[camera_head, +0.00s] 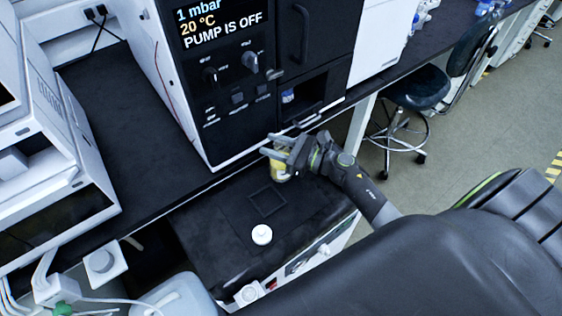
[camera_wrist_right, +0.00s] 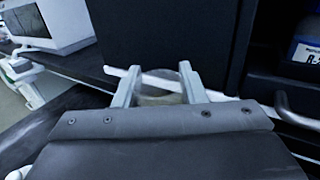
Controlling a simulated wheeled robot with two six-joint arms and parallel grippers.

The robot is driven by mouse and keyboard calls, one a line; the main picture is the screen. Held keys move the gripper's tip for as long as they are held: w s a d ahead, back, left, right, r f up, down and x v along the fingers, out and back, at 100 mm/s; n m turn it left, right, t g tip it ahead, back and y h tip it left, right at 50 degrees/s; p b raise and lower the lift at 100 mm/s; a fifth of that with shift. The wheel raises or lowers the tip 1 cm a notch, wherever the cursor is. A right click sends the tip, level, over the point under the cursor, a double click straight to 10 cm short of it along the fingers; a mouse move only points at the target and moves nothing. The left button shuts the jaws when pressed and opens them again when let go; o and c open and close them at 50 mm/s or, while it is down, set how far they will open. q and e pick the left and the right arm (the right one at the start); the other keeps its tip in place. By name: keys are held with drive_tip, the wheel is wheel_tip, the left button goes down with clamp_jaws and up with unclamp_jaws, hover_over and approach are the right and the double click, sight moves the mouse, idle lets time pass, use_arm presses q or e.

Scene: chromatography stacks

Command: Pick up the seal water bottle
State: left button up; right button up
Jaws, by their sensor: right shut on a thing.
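The seal water bottle (camera_head: 279,170) looks like a clear container with a yellowish tint. It is between the fingers of my right gripper (camera_head: 274,147), above the black top of the low cabinet, in front of the dark instrument. In the right wrist view, the fingers (camera_wrist_right: 157,84) stand on both sides of the clear bottle (camera_wrist_right: 160,97), and the gripper body hides its lower part. My right gripper is shut on the bottle. My left gripper is not in view.
The low cabinet top (camera_head: 215,235) has a square outline (camera_head: 267,201) and a white round item (camera_head: 262,235). The dark instrument (camera_head: 225,75) reads "PUMP IS OFF", and a small bottle (camera_head: 288,96) sits in its recess. A stool (camera_head: 418,88) stands on the right.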

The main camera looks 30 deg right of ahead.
clamp_jaws()
drive_tip(key=shift+r, duration=0.15)
